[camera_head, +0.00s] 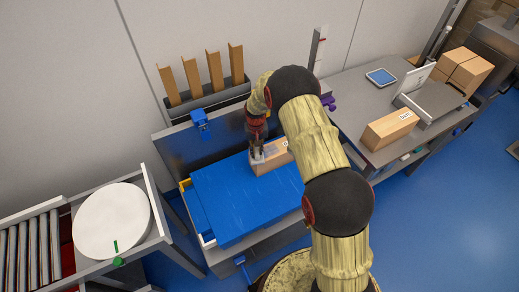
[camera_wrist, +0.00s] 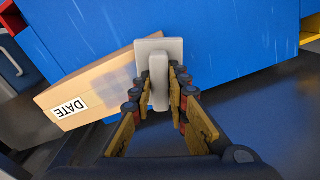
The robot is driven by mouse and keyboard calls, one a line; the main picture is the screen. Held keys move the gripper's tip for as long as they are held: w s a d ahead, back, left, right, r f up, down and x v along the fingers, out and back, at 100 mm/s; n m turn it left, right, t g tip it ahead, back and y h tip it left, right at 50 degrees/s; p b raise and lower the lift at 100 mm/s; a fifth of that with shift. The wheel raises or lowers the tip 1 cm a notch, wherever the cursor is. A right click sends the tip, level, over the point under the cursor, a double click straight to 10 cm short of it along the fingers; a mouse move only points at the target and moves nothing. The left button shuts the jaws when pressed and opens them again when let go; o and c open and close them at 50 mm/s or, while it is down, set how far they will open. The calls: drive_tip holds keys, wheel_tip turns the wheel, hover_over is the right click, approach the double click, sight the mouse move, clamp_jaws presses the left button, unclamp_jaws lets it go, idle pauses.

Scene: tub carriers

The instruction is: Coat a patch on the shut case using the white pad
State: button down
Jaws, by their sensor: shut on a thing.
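A tan shut case (camera_head: 272,158) with a white label lies on the blue worktop (camera_head: 235,205). In the wrist view the case (camera_wrist: 85,92) shows its "DATE" label at the lower left, and a faint greyish area shows on its face near the pad. My gripper (camera_wrist: 160,90) is shut on the handle of the white pad (camera_wrist: 172,46), which looks light grey here. The pad's flat plate overlaps the right end of the case; I cannot tell whether they touch. In the head view my gripper (camera_head: 257,152) is at the case's left end, and the pad is hard to make out.
A round white disc (camera_head: 112,220) sits on the left stand beside rollers. A rack with several upright wooden slats (camera_head: 213,73) stands behind the blue worktop. On the right bench are another labelled box (camera_head: 390,129), a grey scale-like platform (camera_head: 437,98) and a blue tablet-like item (camera_head: 381,77).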

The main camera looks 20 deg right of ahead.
sight(256, 150)
drive_tip(key=shift+s, duration=0.1)
drive_tip(key=shift+r+p, duration=1.65)
drive_tip(key=shift+r, duration=1.3)
drive_tip(key=shift+r+p, duration=0.8)
drive_tip(key=shift+r, duration=0.7)
